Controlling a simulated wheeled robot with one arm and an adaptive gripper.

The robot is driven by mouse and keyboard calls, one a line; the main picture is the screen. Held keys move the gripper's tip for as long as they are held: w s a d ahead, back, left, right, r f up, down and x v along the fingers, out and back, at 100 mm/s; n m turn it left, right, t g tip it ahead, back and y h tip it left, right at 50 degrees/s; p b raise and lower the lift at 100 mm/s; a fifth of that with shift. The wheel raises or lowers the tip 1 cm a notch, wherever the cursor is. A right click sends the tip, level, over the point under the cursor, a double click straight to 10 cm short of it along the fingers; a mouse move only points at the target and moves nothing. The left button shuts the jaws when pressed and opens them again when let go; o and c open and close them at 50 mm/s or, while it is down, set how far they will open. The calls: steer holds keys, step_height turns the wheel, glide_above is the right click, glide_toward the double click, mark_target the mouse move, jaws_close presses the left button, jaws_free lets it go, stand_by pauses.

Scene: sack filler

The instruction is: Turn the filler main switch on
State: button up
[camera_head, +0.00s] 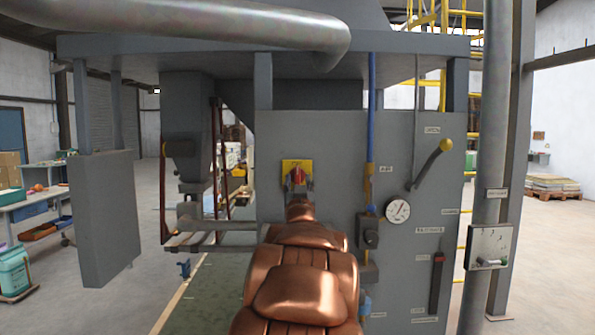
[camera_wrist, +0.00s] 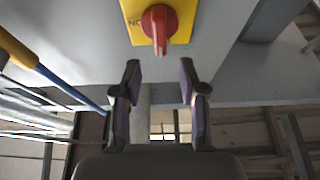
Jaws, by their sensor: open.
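The main switch is a red rotary knob (camera_wrist: 158,25) on a yellow plate (camera_wrist: 128,12), mounted on the grey filler cabinet. Lettering that seems to read "ON", upside down, shows on the plate in the wrist view. The knob's grip ridge runs up and down in that picture. In the head view the yellow plate (camera_head: 289,164) and red knob (camera_head: 298,175) show just above my arm's end. My gripper (camera_wrist: 159,78) is open and empty, its two dark fingers apart. The knob lies beyond the fingertips, roughly in line with the gap. In the head view my gripper (camera_head: 298,187) is partly hidden by my arm.
Right of the switch are a blue pipe (camera_head: 371,110), a pressure gauge (camera_head: 397,211) and a yellow-ended lever (camera_head: 434,160). A small control box (camera_head: 490,246) stands at far right.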

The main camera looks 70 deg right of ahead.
mark_target(297, 171)
steer(key=p+x, duration=0.1)
steer(key=x, duration=0.4)
steer(key=shift+r+p, duration=0.1)
steer(key=shift+p, duration=0.2)
steer(key=shift+w+d, duration=0.2)
steer(key=shift+d, duration=0.2)
steer(key=shift+a, duration=0.1)
jaws_close()
